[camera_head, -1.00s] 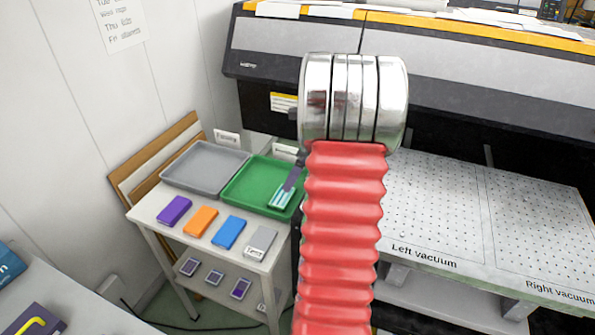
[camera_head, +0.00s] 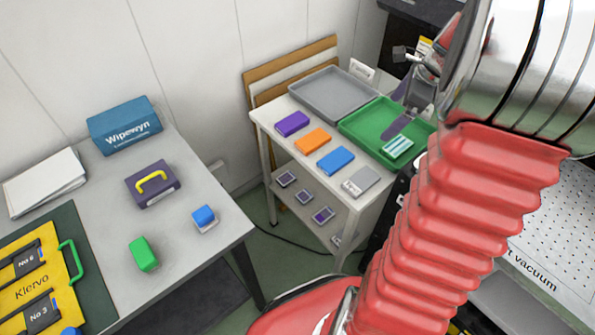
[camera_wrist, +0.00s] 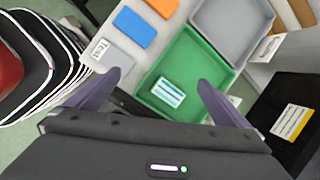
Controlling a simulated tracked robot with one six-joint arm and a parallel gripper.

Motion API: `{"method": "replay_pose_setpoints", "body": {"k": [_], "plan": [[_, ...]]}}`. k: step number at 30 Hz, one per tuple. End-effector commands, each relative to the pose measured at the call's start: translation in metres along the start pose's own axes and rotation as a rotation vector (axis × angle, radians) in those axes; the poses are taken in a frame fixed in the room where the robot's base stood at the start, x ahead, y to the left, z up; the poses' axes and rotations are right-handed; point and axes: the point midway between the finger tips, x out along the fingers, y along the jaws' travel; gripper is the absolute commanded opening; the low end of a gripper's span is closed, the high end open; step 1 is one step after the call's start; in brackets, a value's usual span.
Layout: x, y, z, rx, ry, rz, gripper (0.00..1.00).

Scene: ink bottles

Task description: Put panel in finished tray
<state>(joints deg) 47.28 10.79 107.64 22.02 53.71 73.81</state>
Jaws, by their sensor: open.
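The panel, a small white plate with teal stripes (camera_head: 398,147), lies in the green tray (camera_head: 365,123). In the wrist view the panel (camera_wrist: 168,92) lies flat on the floor of the green tray (camera_wrist: 186,58), near its front end. My gripper (camera_head: 402,118) is over the green tray, its grey-purple fingers beside the panel in the head view. In the wrist view my gripper (camera_wrist: 157,80) has its fingers wide apart, one on each side of the panel, with nothing between them at the tips. I cannot read which tray is marked finished.
An empty grey tray (camera_head: 335,92) stands next to the green one. Purple (camera_head: 292,123), orange (camera_head: 312,140), blue (camera_head: 335,160) and grey (camera_head: 361,181) blocks line the stand's front. A table with a Wipewyn box (camera_head: 124,125) is at left. A black box (camera_wrist: 290,120) is close on the right.

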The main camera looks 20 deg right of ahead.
Motion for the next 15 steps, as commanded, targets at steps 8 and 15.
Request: {"method": "replay_pose_setpoints", "body": {"k": [8,15], "plan": [[-0.024,0.047,0.069,-0.403,0.025,-0.006,1.00],[-0.041,0.093,0.113,-0.745,0.044,-0.013,1.00]]}}
